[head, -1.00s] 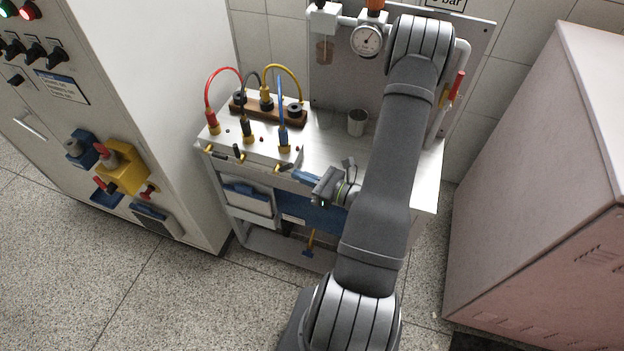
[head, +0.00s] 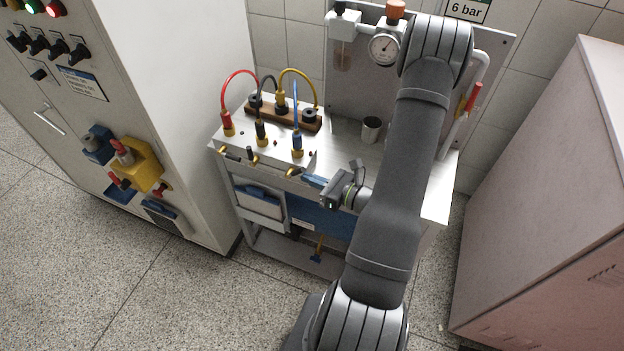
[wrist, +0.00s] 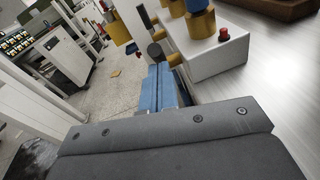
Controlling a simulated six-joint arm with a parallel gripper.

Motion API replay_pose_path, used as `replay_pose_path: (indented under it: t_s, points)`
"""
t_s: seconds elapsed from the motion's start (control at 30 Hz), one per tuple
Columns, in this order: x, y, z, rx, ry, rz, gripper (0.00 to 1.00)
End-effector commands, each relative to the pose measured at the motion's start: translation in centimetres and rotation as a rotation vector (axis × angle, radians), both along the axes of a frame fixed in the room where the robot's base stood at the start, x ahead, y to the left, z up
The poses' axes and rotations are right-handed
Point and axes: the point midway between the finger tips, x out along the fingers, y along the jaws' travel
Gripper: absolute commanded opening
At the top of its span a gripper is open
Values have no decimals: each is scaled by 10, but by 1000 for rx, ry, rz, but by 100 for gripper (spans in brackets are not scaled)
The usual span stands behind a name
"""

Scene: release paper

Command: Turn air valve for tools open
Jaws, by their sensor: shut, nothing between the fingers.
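A red lever (head: 473,97) sits on a white pipe at the right of the back panel. It looks like an air valve handle, but I cannot read a label there. Small brass valves with dark handles line the bench's front edge; the right one (head: 292,171) is nearest my gripper. My gripper (head: 311,181) is in front of the bench edge, just right of that valve. Its blue fingers (wrist: 166,88) are together and empty in the wrist view. I cannot tell whether they touch the valve. The red lever is well away, beyond my arm.
Red, black, yellow and blue hoses rise from the manifold to a wooden block (head: 282,114). A gauge (head: 384,49) and a grey cup (head: 371,129) are behind. A control cabinet (head: 190,110) stands left and a pinkish cabinet (head: 560,210) right.

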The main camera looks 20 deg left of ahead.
Motion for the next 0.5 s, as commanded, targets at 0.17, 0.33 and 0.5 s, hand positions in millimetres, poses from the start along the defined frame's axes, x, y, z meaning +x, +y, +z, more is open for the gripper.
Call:
replay_pose_path:
  t_s: [0.17, 0.33, 0.5]
  points:
    - [0, 2, 5, -48, -3, 1, 0]
    - [0, 6, 13, -138, -7, 2, 0]
    - [0, 12, 22, -272, -8, 3, 0]
